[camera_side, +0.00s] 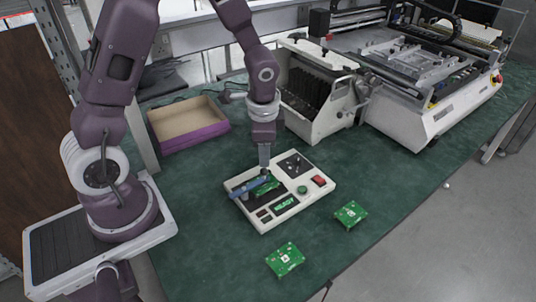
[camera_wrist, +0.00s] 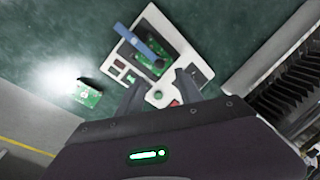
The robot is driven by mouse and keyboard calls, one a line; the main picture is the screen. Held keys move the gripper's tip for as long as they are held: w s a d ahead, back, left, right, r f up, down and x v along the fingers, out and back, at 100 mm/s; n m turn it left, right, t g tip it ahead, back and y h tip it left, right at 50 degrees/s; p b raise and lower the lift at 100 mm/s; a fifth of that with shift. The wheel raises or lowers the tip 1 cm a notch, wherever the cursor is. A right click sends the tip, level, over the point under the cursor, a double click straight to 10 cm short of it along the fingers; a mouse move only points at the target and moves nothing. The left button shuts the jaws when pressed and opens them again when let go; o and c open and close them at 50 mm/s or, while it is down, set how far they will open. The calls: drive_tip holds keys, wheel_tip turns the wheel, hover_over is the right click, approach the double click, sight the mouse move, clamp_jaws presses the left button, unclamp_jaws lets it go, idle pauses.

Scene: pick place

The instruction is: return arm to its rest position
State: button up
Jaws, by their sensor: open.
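My gripper (camera_side: 265,165) is above the white test fixture (camera_side: 313,196), near its back edge, pointing down. In the wrist view the two fingers of my gripper (camera_wrist: 160,90) are spread apart with nothing between them. The fixture (camera_wrist: 190,50) lies below and beyond the fingers in that view. A green circuit board (camera_side: 268,186) sits in the fixture, with a blue bar (camera_side: 249,187) lying across it. The board also shows in the wrist view (camera_wrist: 151,66), beside the blue bar (camera_wrist: 149,41).
Two loose green boards lie on the green table, one in front (camera_side: 285,260) and one at the right (camera_side: 351,214). A purple-sided box (camera_side: 190,142) stands at the back left. A slotted rack (camera_side: 318,115) and a large white machine (camera_side: 410,125) stand behind and right.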

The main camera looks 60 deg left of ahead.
drive_tip(key=s+d+r+n+t, duration=0.2)
drive_tip(key=s+r+n, duration=0.3)
drive_tip(key=r, duration=0.9)
drive_tip(key=s+d+r+n+t+h, duration=0.1)
drive_tip(key=s+d+r, duration=0.1)
drive_tip(key=s, duration=0.5)
drive_tip(key=s+d+r+t, duration=0.1)
drive_tip(key=s+d+r, duration=0.2)
drive_tip(key=s, duration=0.3)
drive_tip(key=shift+s+r+n+h, duration=0.4)
drive_tip(key=shift+r, duration=0.25)
drive_tip(key=shift+o, duration=0.5)
